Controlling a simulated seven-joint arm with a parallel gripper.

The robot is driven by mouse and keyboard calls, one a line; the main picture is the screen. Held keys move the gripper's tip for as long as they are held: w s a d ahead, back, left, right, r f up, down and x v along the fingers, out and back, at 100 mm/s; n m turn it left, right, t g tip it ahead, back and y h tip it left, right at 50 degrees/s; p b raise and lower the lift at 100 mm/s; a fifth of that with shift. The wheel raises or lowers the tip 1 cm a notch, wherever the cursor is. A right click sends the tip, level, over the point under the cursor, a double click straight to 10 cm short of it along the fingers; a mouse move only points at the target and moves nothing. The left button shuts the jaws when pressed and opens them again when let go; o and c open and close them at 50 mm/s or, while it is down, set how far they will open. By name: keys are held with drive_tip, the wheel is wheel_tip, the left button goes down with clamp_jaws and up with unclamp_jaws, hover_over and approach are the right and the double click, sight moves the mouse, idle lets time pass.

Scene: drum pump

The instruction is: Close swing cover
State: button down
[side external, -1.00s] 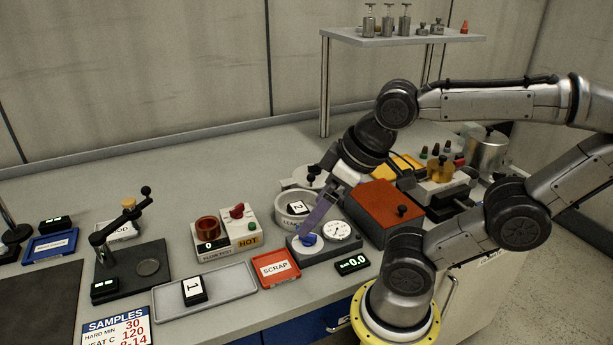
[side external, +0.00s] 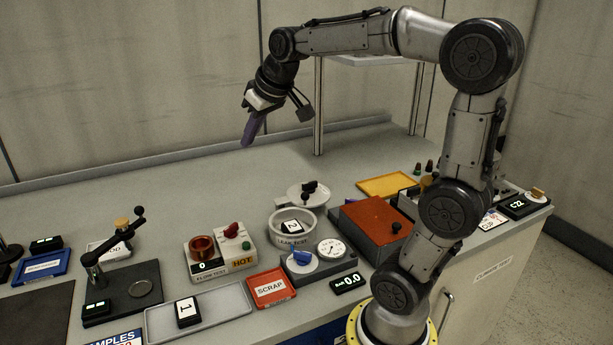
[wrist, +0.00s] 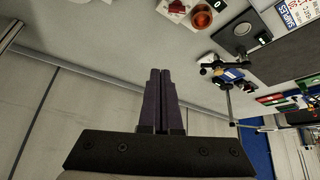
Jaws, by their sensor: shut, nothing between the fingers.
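The round grey swing cover (side external: 304,197) with a dark knob sits at the back of the leak test pot (side external: 292,239), swung aside so the pot's mouth is open. A dark block marked 2 (side external: 292,227) lies inside the pot. My gripper (side external: 247,144) is raised in the air over the rear of the bench, left of the cover and well apart from it. Its purple fingers are shut and empty, also in the wrist view (wrist: 160,71). The cover is not visible in the wrist view.
A blue knob (side external: 302,257) and round gauge (side external: 331,248) stand in front of the pot. The bench behind is clear; a shelf post (side external: 319,105) stands at the back.

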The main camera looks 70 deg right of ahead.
drive_tip(key=w+d+f+m+g, duration=0.1)
drive_tip(key=d+f, duration=0.1)
drive_tip(key=d, duration=0.4)
drive_tip(key=w+d+f+m, duration=0.2)
drive_tip(key=d, duration=0.4)
drive_tip(key=m+g, duration=0.2)
drive_tip(key=m, duration=0.1)
hover_over(302, 190)
drive_tip(key=d, duration=0.3)
wheel_tip(302, 190, down, 9)
drive_tip(key=shift+h, duration=0.3)
drive_tip(key=x, duration=0.9)
drive_tip(key=shift+f, duration=0.35)
drive_tip(key=shift+s+a+r, duration=0.15)
drive_tip(key=shift+s+a, duration=0.9)
drive_tip(key=shift+s, duration=0.15)
drive_tip(key=shift+s+a, duration=0.25)
drive_tip(key=shift+a, duration=0.05)
drive_tip(key=shift+s, duration=0.1)
drive_tip(key=shift+s+a+m+g, duration=0.15)
drive_tip(key=shift+m+g, duration=0.15)
